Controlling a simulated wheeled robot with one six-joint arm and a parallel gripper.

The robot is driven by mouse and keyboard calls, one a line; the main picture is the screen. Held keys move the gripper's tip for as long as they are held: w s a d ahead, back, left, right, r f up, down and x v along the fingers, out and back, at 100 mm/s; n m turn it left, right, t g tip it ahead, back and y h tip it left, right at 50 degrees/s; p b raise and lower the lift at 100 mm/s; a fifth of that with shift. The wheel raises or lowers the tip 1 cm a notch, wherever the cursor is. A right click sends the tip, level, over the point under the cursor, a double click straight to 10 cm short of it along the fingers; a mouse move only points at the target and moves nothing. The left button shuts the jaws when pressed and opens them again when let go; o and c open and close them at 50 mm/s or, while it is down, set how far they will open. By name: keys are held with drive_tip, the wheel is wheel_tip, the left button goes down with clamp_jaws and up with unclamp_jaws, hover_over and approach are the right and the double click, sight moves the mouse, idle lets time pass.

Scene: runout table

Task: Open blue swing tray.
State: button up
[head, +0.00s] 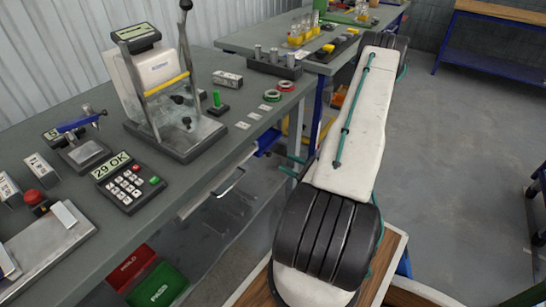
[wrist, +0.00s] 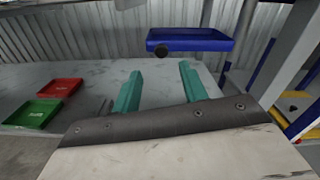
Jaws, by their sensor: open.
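The blue swing tray (wrist: 195,36) is in the upper middle of the wrist view, with a dark round knob (wrist: 161,50) on its near side at the left. In the head view a part of the blue tray (head: 268,142) shows under the table edge, left of my arm. My gripper (wrist: 156,84) is open, its two teal fingers pointing toward the tray with nothing between them. The fingers are apart from the tray and the knob. In the head view my gripper (head: 286,164) shows only as teal tips beside my arm; the rest is hidden.
A red bin (wrist: 60,88) and a green bin (wrist: 32,113) lie low at the left in the wrist view. Above is the grey table (head: 205,165) with a keypad device (head: 128,182) and a lever press (head: 165,95). Blue and yellow frame parts (wrist: 285,80) stand at right.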

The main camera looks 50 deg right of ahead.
sight(270, 155)
drive_tip(key=w, duration=0.7)
drive_tip(key=shift+w+a+r, duration=0.1)
drive_tip(key=shift+w+a, duration=0.1)
drive_tip(key=shift+w, duration=0.15)
clamp_jaws()
